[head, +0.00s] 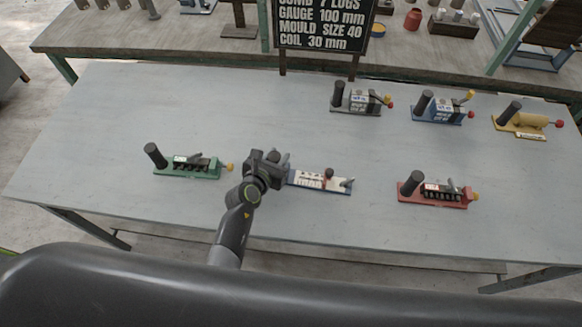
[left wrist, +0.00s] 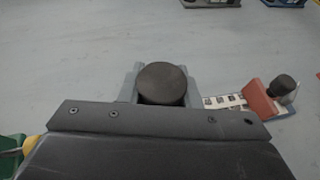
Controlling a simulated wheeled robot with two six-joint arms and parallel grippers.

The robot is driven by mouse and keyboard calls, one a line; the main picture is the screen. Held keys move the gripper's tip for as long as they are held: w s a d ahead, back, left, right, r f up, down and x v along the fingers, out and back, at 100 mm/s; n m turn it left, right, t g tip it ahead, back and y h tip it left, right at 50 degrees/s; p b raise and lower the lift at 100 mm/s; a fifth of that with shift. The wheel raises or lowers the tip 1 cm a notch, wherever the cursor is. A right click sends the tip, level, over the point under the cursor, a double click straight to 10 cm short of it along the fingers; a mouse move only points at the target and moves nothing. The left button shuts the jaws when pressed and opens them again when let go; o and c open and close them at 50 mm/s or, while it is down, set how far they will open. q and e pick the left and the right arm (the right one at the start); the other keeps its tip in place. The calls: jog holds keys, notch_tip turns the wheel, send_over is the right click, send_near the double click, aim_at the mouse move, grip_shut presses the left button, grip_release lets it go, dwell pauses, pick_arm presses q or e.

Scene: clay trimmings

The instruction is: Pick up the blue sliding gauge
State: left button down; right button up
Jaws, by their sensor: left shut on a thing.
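The blue sliding gauge (head: 320,182) lies on the table near its front middle. It has a thin blue base, a white scale plate and a small dark-topped slider; its scale and red slider block also show in the left wrist view (left wrist: 236,101). My left gripper (head: 277,161) is at the left end of this gauge. In the left wrist view its fingers are shut on the gauge's round black upright handle (left wrist: 163,83). The gripper hides the handle in the head view. The gauge appears to rest on the table. My right gripper is not in view.
A green device (head: 190,167) stands close left of my gripper, a red one (head: 436,195) to the right. Grey (head: 360,99), blue-based (head: 442,110) and yellow (head: 525,123) devices stand at the back right. A black sign (head: 322,28) stands behind. The table's back left is clear.

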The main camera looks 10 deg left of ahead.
pick_arm(q)
jog(key=shift+r, duration=0.1)
notch_tip(320, 180, up, 8)
jog(key=p, duration=0.9)
jog(key=shift+f+b, duration=2.45)
jog(key=shift+b, duration=0.45)
jog(key=shift+f+b, duration=1.25)
jog(key=shift+f, duration=0.2)
jog(key=shift+p, duration=0.3)
